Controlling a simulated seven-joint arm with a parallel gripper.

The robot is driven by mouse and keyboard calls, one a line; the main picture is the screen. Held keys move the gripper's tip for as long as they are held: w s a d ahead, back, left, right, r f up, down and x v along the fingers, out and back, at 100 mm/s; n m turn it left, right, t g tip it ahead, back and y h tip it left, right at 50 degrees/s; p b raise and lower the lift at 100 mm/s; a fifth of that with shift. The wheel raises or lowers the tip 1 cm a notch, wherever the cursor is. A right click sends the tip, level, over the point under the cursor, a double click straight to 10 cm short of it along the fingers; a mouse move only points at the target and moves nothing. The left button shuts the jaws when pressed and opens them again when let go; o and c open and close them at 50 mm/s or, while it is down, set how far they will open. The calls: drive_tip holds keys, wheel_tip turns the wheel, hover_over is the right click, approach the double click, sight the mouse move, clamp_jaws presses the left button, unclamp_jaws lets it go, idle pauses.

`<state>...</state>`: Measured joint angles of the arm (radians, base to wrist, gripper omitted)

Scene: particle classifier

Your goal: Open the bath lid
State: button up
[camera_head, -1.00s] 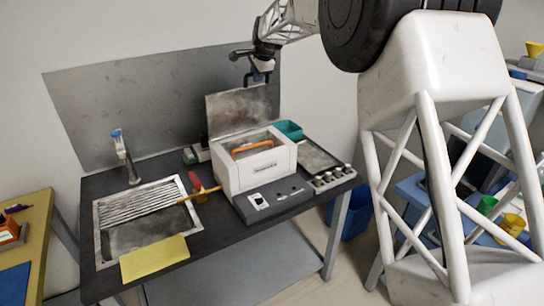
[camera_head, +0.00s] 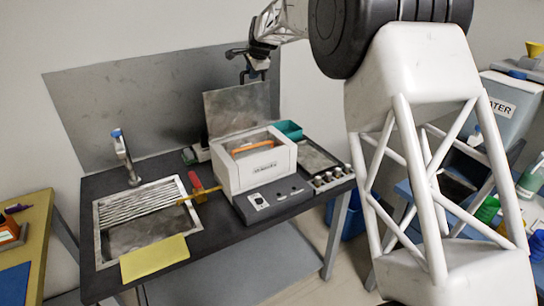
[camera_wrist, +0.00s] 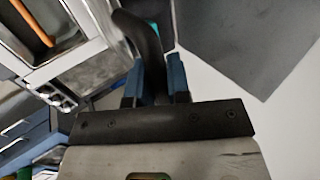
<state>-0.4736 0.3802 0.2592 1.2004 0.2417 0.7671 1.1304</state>
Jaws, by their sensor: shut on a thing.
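The bath is a white box (camera_head: 258,172) with a grey control base on the dark counter. Its grey metal lid (camera_head: 237,107) stands raised, close to upright, at the back of the box. The bath is uncovered, and something orange (camera_head: 252,146) shows inside; it also shows in the wrist view (camera_wrist: 33,22). My gripper (camera_head: 253,74) is at the lid's top edge. In the wrist view my gripper's blue fingers (camera_wrist: 153,78) are shut around a dark curved handle (camera_wrist: 143,38). Where the handle joins the lid is hidden.
A sink (camera_head: 142,215) with a faucet (camera_head: 125,158) is left of the bath. A yellow cloth (camera_head: 154,258) lies at its front edge. A teal container (camera_head: 289,130) stands behind the bath's right side. The grey backsplash (camera_head: 140,105) is close behind the lid.

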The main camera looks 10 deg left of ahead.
drive_tip(key=o, duration=0.7)
drive_tip(key=shift+r, duration=0.1)
drive_tip(key=shift+v, duration=3.45)
drive_tip(key=shift+s+d, duration=0.1)
drive_tip(key=shift+d, duration=0.05)
